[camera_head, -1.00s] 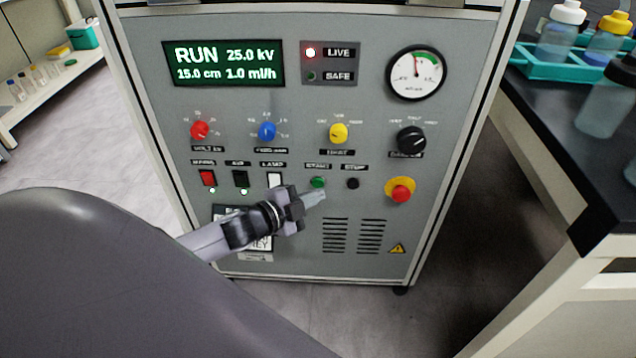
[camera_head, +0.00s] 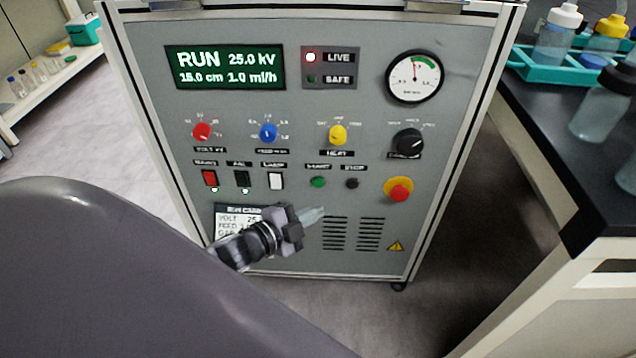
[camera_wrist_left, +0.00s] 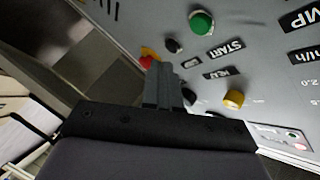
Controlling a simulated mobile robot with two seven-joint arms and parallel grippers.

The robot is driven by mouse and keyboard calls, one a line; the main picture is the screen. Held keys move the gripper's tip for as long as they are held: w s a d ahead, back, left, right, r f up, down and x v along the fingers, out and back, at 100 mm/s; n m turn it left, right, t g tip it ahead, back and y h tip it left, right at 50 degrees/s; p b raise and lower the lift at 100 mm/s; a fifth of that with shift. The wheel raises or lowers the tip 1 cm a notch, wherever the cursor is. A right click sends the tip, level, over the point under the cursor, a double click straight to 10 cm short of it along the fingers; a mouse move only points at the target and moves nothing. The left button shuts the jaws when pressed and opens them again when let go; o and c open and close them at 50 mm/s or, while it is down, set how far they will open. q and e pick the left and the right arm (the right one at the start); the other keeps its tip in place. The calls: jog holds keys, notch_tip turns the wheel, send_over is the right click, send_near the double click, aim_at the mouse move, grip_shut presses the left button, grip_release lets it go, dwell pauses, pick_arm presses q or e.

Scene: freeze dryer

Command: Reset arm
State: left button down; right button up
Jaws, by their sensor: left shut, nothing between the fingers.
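My left gripper (camera_head: 313,216) is shut and empty. In the head view it is in front of the lower part of a grey control panel (camera_head: 300,112), below the green START button (camera_head: 317,182) and left of the vent slots. In the left wrist view the shut fingers (camera_wrist_left: 160,85) point toward the panel, and the green button (camera_wrist_left: 201,23) shows up and to the right of them. The display (camera_head: 224,67) reads RUN, 25.0 kV, and the red LIVE lamp (camera_head: 311,57) is lit. My right gripper is not in view.
A red emergency button on a yellow base (camera_head: 398,189) is right of the START button. Red, blue, yellow and black knobs line the panel. A dark bench (camera_head: 545,130) with bottles and a teal rack stands at the right. Open floor lies at the left.

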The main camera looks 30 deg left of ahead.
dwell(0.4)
pick_arm(q)
jog(key=s+d+n+g, duration=0.3)
jog(key=s+d+n, duration=0.7)
jog(key=s+d, duration=0.3)
jog(key=s+a+r+n+p, duration=0.1)
jog(key=a+r+p, duration=0.1)
jog(key=r+p, duration=0.5)
jog(key=s+a+r+n+g+y+p, duration=0.1)
jog(key=r+p, duration=0.7)
jog(key=p, duration=0.9)
jog(key=shift+s+a+r+g, duration=0.15)
jog(key=shift+s+a+g, duration=0.15)
jog(key=shift+s+a, duration=0.25)
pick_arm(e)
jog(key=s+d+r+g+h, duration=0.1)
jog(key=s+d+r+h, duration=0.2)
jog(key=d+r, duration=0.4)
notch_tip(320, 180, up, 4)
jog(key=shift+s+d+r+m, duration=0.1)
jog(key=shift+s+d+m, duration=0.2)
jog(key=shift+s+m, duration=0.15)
